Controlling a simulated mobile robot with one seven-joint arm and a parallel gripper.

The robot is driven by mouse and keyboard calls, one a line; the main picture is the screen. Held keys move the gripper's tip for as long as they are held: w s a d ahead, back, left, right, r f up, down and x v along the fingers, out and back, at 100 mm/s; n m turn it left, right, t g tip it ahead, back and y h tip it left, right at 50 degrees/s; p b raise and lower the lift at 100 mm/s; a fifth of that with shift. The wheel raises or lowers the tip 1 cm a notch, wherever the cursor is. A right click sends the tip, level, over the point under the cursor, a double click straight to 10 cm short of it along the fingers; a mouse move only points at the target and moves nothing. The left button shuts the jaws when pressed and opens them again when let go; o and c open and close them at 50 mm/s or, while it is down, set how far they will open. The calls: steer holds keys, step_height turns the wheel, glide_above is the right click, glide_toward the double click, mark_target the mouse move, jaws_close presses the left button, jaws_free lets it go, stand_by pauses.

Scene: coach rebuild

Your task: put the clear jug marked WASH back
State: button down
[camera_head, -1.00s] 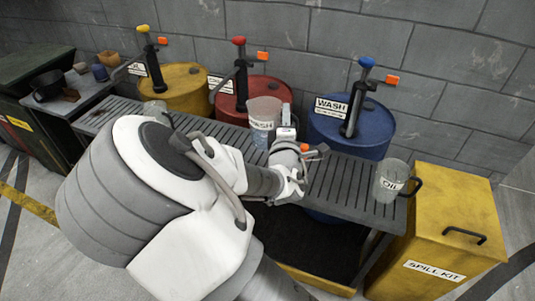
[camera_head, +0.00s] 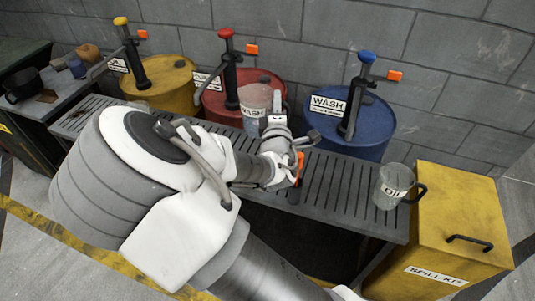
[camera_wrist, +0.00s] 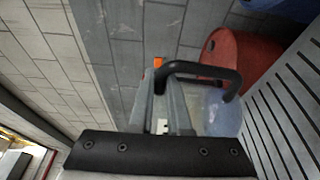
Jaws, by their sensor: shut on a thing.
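The clear jug marked WASH (camera_head: 255,105) is upright in front of the red drum, over the slatted rack. I cannot tell whether its base touches the rack. My gripper (camera_head: 277,118) is at the jug's right side and shut on its handle. In the wrist view my gripper (camera_wrist: 163,112) has the black handle (camera_wrist: 205,68) across its fingers, with the clear body (camera_wrist: 218,115) to the right. The blue drum (camera_head: 372,125) with a WASH label and a blue-topped pump stands to the right of the jug.
The slatted rack (camera_head: 335,190) has free room right of my gripper. A clear jug marked OIL (camera_head: 392,187) stands at its right end, beside the yellow spill kit box (camera_head: 450,225). The red drum (camera_head: 212,100) and yellow drum (camera_head: 165,88) have upright pumps.

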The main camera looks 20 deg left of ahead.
step_height(320, 180, down, 16)
steer(key=b, duration=0.3)
steer(key=shift+f+b, duration=0.15)
steer(key=shift+b, duration=0.15)
steer(key=shift+f, duration=0.15)
steer(key=c, duration=0.9)
jaws_free()
steer(key=v, duration=0.8)
steer(key=p+v, duration=0.1)
steer(key=v, duration=0.3)
steer(key=shift+r, duration=0.3)
